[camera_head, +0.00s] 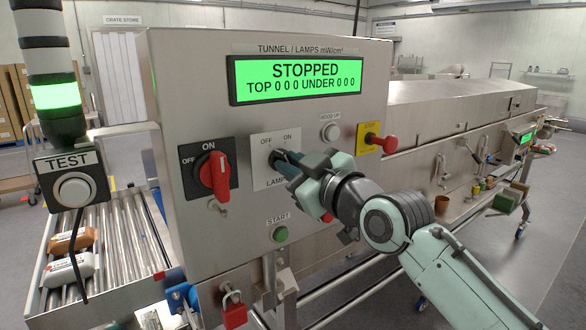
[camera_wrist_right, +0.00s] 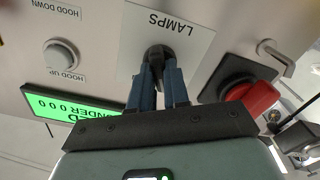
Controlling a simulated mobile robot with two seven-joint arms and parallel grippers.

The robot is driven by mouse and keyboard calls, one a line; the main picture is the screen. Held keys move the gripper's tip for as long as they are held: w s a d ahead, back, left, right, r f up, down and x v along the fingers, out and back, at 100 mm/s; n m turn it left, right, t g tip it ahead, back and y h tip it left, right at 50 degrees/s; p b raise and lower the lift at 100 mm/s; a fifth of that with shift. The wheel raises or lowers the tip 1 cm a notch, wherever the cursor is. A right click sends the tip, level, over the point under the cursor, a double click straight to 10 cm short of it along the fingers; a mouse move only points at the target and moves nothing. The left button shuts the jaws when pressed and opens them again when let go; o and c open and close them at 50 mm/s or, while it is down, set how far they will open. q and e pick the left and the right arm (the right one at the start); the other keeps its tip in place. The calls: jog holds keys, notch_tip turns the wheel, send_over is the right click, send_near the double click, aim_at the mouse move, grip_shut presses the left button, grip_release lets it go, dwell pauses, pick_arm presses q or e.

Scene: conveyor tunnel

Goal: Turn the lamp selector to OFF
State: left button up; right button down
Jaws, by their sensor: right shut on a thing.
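The lamp selector is a black knob on a white plate (camera_head: 266,144) lettered OFF, ON and LAMPS, on the steel control panel. My right gripper (camera_head: 278,160) is at the plate, with its blue fingers shut on the knob. In the right wrist view the black selector knob (camera_wrist_right: 157,58) sits between the two fingertips, and the plate appears upside down. The fingers hide most of the knob in the head view, so I cannot tell its exact setting. My left gripper is not in view.
A red rotary switch (camera_head: 216,175) is just left of the plate. A green START button (camera_head: 280,234) is below and a red knob (camera_head: 377,142) is to the right. The display (camera_head: 297,80) reads STOPPED, with zeros. A red padlock (camera_head: 233,312) hangs below.

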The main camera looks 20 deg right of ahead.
jog(key=shift+n, duration=0.4)
jog(key=c, duration=1.1)
grip_release()
jog(key=shift+s, duration=0.1)
jog(key=b+v, duration=0.4)
jog(key=v, duration=0.9)
jog(key=shift+s, duration=0.1)
